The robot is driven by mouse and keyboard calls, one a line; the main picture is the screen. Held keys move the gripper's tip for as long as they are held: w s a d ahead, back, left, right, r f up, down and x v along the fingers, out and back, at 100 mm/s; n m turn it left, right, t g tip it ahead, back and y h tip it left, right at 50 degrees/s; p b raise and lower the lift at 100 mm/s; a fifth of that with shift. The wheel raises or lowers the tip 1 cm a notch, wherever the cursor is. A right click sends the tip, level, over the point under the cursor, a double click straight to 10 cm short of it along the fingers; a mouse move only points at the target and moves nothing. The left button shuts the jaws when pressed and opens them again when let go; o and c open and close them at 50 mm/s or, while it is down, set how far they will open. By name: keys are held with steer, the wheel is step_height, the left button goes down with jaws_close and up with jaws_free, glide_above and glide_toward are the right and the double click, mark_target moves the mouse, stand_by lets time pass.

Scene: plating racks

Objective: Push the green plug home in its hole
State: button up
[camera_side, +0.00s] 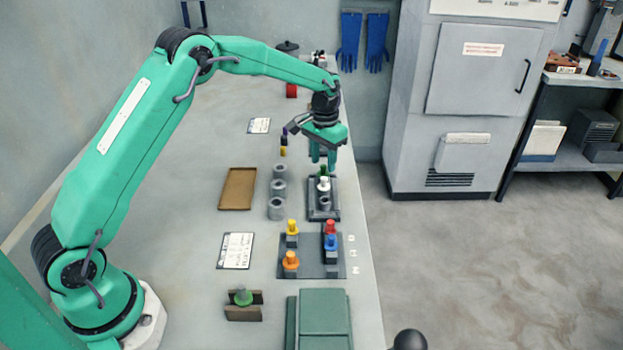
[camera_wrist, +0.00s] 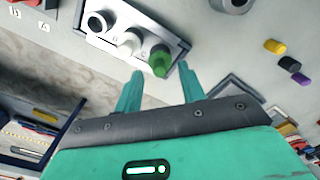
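The green plug (camera_side: 323,170) stands at the far end of a grey block (camera_side: 312,214). It also shows in the wrist view (camera_wrist: 160,60), next to a white plug (camera_wrist: 131,41) and a grey ring with an open hole (camera_wrist: 97,23). How deep the green plug sits is hidden. My gripper (camera_side: 322,158) points down just above the green plug in the side view. In the wrist view its fingers (camera_wrist: 160,70) are apart, with the green plug lined up between the tips and gaps on both sides. I cannot tell whether they touch it.
Several grey cylinders (camera_side: 276,208) stand left of the block. A dark board (camera_side: 312,266) nearer the front holds yellow, orange, red and blue pegs. Another green piece (camera_side: 243,297) sits in a brown holder. A brown tray (camera_side: 238,188) is empty. The table's right edge is close.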

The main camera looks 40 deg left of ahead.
mark_target(323, 166)
steer(key=shift+r, duration=2.75)
steer(key=shift+c, duration=0.2)
steer(key=c, duration=0.7)
steer(key=shift+r+n, duration=0.2)
steer(key=shift+n, duration=0.1)
jaws_close()
steer(key=shift+r+n, duration=0.4)
steer(key=shift+n, duration=0.1)
steer(key=shift+f, duration=0.1)
steer(key=shift+f, duration=2.9)
steer(key=shift+f, duration=0.45)
